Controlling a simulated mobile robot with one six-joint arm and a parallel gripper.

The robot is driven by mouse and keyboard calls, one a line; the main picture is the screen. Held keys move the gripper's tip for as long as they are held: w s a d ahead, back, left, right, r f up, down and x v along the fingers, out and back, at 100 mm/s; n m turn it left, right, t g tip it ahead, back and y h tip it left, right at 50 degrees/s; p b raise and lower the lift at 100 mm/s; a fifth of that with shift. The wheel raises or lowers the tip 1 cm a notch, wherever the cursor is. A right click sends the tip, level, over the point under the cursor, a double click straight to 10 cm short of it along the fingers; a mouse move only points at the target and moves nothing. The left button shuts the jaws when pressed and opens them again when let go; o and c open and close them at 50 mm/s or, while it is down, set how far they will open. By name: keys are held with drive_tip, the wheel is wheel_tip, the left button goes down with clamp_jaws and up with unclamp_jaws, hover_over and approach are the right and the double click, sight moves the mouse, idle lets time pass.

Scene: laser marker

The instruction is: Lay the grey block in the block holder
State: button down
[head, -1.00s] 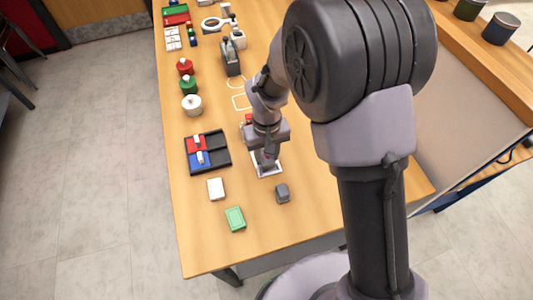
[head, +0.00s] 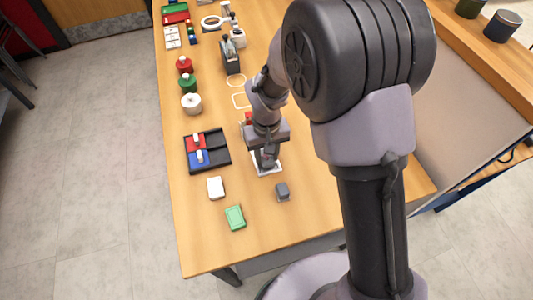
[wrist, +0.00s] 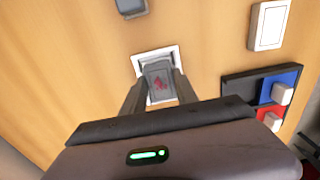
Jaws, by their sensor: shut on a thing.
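My gripper (head: 266,163) is over a white-rimmed square plate (head: 275,171) on the table. In the wrist view my gripper (wrist: 160,88) is shut on a grey block (wrist: 158,80) with red marks on its top face. The white-rimmed square (wrist: 172,52) shows around and behind this block; I cannot tell whether the block touches it. A black tray (head: 221,157) with compartments lies to the left of the gripper, holding a red and a blue piece with white knobs. It also shows in the wrist view (wrist: 236,89). I cannot tell which of these is the block holder.
Another small grey block-like object (head: 282,191) stands at the right front. A white block (head: 215,188) and a green box (head: 235,217) lie near the front. Red, green and white round pots (head: 190,103) and a dark device (head: 230,58) stand farther back.

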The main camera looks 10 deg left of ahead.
sight(267, 158)
drive_tip(key=c, duration=0.9)
unclamp_jaws()
drive_tip(key=shift+o, duration=0.2)
wheel_tip(267, 158, up, 18)
drive_tip(key=p, duration=0.6)
drive_tip(key=shift+f, duration=0.25)
